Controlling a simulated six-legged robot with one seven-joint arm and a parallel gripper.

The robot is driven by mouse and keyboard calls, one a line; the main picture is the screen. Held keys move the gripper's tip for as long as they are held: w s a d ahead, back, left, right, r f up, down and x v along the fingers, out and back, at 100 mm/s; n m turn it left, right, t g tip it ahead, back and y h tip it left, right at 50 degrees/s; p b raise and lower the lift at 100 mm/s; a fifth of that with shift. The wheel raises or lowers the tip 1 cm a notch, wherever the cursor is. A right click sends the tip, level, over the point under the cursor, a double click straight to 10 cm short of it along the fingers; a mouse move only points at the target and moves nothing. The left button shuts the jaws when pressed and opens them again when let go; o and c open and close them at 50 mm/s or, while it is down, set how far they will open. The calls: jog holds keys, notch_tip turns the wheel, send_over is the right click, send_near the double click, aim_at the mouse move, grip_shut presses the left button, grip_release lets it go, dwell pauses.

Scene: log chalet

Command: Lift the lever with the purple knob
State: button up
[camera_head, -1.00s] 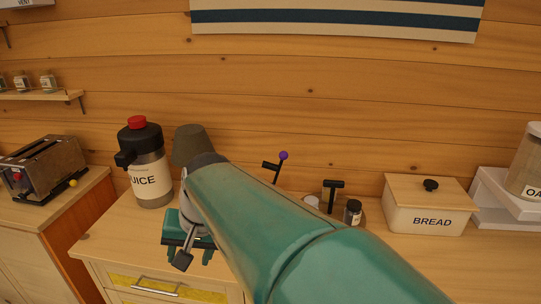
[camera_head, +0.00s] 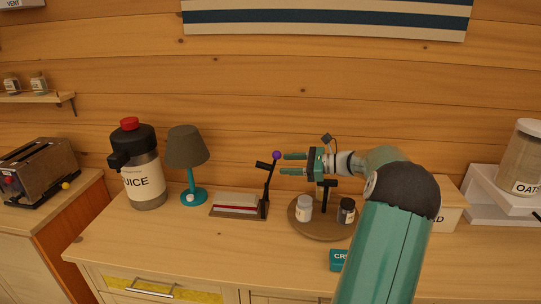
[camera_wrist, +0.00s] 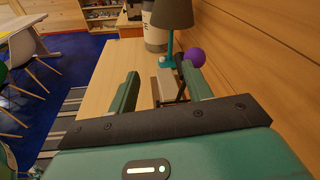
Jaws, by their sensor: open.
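A black lever (camera_head: 267,185) rises from one end of a flat base (camera_head: 238,206) with a red strip on the counter. Its purple knob (camera_head: 277,155) is at the top, and a short black piece sticks out to the left below it. My gripper (camera_head: 284,163) is open and points left, its fingertips just right of the knob in the head view. In the wrist view the purple knob (camera_wrist: 194,57) shows beyond the right finger, and the lever's shaft (camera_wrist: 181,91) is seen between the open fingers (camera_wrist: 163,82). Nothing is held.
A teal lamp (camera_head: 187,155) and a juice dispenser (camera_head: 142,170) stand left of the lever. A round tray (camera_head: 310,228) with small jars stands below my gripper. A bread box (camera_head: 446,216) is partly hidden behind my arm. The wooden wall is close behind.

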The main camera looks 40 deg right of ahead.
aim_at(278, 156)
jog(key=s+d+m+t, duration=0.2)
jog(key=s+d, duration=0.1)
jog(key=d, duration=0.3)
jog(key=shift+h, duration=0.4)
jog(key=x, duration=1.3)
jog(key=shift+w+d, duration=0.1)
jog(key=shift+w, duration=0.1)
